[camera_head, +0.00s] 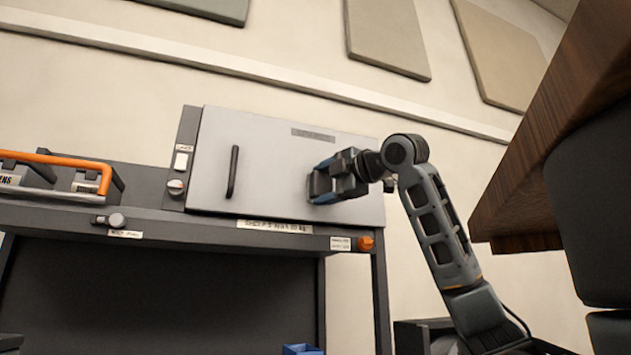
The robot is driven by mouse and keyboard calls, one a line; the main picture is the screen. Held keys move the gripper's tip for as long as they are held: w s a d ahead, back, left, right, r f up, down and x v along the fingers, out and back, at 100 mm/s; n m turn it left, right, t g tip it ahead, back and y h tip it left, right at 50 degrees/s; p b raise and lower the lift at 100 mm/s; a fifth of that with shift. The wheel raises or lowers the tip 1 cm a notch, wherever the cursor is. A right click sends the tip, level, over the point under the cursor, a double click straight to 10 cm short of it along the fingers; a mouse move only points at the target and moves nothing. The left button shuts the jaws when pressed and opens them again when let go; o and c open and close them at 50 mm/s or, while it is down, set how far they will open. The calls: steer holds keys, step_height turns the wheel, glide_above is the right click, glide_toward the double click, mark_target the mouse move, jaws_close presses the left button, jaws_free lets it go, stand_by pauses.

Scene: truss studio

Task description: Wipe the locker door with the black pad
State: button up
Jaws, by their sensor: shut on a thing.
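The locker door (265,165) is a light grey panel with a dark vertical handle (233,171) on its left part and a small label near its top edge. It looks shut. My gripper (323,182) is in front of the right half of the door, with blue on its fingers. It is shut on the black pad (317,184), a small dark piece between the fingers and facing the door. The pad is at or very near the door; I cannot tell if it touches.
The locker sits on a dark shelf (150,213) with labels, a knob and an orange button (365,243). An orange-handled case (60,175) stands at left. A wooden tabletop (560,120) juts in at upper right. A blue bin (302,349) shows below.

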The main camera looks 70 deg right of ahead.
mark_target(299, 187)
steer(key=s+d+p, duration=0.1)
steer(key=s+d, duration=0.2)
steer(key=shift+s+d, duration=0.1)
steer(key=shift+s, duration=0.25)
stand_by(0.3)
steer(key=shift+w, duration=0.1)
steer(key=shift+w+a, duration=0.6)
steer(key=shift+w, duration=0.2)
steer(key=shift+w+a, duration=0.6)
steer(key=shift+w, duration=0.15)
steer(key=shift+c, duration=0.4)
steer(key=shift+w+a, duration=1.35)
steer(key=shift+w, duration=0.15)
steer(key=shift+s+a+b, duration=0.7)
steer(key=shift+s+a, duration=1.35)
steer(key=shift+a, duration=0.25)
